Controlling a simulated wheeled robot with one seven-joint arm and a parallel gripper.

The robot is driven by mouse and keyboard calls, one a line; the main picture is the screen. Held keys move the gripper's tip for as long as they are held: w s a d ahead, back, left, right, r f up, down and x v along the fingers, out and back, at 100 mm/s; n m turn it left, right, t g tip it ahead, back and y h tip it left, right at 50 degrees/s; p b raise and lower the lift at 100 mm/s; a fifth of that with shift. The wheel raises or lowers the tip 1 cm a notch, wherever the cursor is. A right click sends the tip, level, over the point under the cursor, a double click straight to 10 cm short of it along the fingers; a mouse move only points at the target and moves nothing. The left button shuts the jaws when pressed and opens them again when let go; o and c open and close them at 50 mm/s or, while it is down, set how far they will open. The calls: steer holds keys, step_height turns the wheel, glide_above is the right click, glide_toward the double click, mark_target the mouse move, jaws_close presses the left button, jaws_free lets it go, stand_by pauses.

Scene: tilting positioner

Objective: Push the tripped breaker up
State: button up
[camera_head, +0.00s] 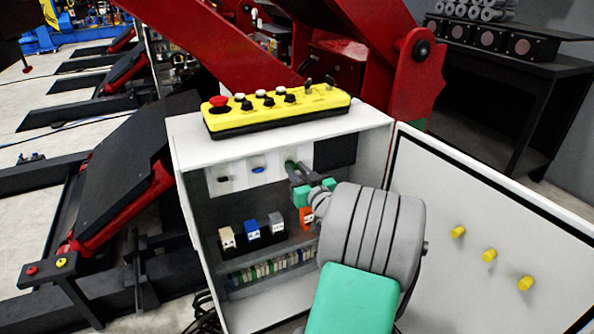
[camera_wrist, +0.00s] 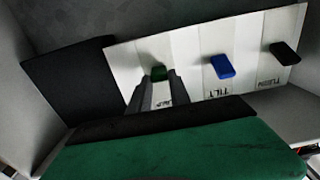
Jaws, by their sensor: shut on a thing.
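Three breakers sit in a row on a white panel (camera_wrist: 190,65) inside the open cabinet. The green breaker (camera_wrist: 158,72) is at the right end in the head view, the blue breaker (camera_head: 258,170) in the middle and the black breaker (camera_head: 223,180) at the left. In the wrist view the order is reversed and the labels are upside down. My gripper (camera_wrist: 160,80) is shut on the green breaker's lever, one finger on each side. In the head view my gripper (camera_head: 294,170) reaches in at that breaker and partly hides it. I cannot tell which lever is tripped.
The white cabinet (camera_head: 183,140) has its door (camera_head: 480,220) swung open to the right. A yellow control box (camera_head: 280,112) lies on top. Relays (camera_head: 251,230) and terminals stand below the breakers. A dark blank plate (camera_wrist: 70,78) is beside the green breaker.

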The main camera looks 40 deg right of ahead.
jaws_close()
steer(key=shift+r, duration=0.1)
